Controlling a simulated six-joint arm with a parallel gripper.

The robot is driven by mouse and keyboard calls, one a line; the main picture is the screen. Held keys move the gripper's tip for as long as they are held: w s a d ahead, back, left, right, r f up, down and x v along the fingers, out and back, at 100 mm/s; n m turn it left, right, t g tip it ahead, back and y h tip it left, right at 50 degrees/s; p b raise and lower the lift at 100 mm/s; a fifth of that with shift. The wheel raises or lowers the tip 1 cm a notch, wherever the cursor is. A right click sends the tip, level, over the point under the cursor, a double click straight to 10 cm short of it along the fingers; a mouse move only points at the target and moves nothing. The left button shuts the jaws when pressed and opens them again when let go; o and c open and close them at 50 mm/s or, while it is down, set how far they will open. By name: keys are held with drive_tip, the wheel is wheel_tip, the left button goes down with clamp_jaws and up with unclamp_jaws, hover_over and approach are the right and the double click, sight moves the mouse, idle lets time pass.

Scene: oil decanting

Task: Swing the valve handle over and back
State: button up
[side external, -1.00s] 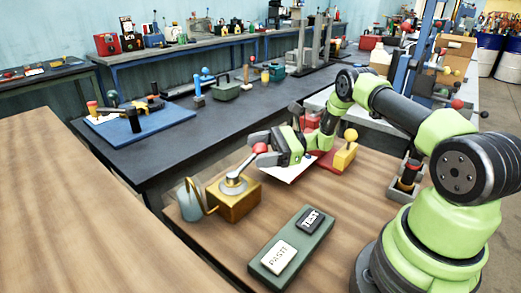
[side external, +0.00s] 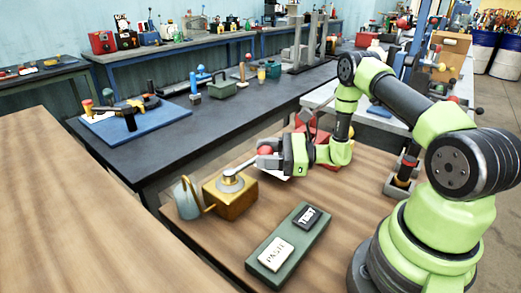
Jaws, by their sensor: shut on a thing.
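The valve is a brass-coloured box (side external: 231,198) on the wooden table, with a round grey hub on top. Its grey lever handle (side external: 243,170) points up and to the right from the hub and ends in a red ball knob (side external: 265,150). My gripper (side external: 266,158) is shut on the handle's knob end, reaching in from the right. The fingers partly hide the knob. A grey-blue can (side external: 187,199) stands at the left of the box, with a curved brass spout between them.
A green tray (side external: 265,268) with PASS and TEST blocks lies in front of the box. A red object (side external: 312,133) and a white sheet stand behind my gripper, partly hidden. Bare wood lies between the tray and my arm.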

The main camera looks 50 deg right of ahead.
drive_tip(key=m+t+h, duration=0.1)
drive_tip(key=s+m+h, duration=0.1)
drive_tip(key=shift+s+a+t+h, duration=0.2)
drive_tip(key=shift+a+t+h, duration=0.05)
drive_tip(key=shift+t+h, duration=0.15)
drive_tip(key=shift+s+a+m+h, duration=0.3)
drive_tip(key=shift+s+a, duration=0.1)
drive_tip(key=shift+s, duration=0.2)
clamp_jaws()
drive_tip(key=s+a, duration=0.3)
drive_tip(key=a, duration=0.2)
drive_tip(key=shift+s+a, duration=0.2)
drive_tip(key=shift+s, duration=0.05)
drive_tip(key=o, duration=1.2)
unclamp_jaws()
drive_tip(key=shift+d, duration=0.1)
drive_tip(key=shift+v, duration=4.8)
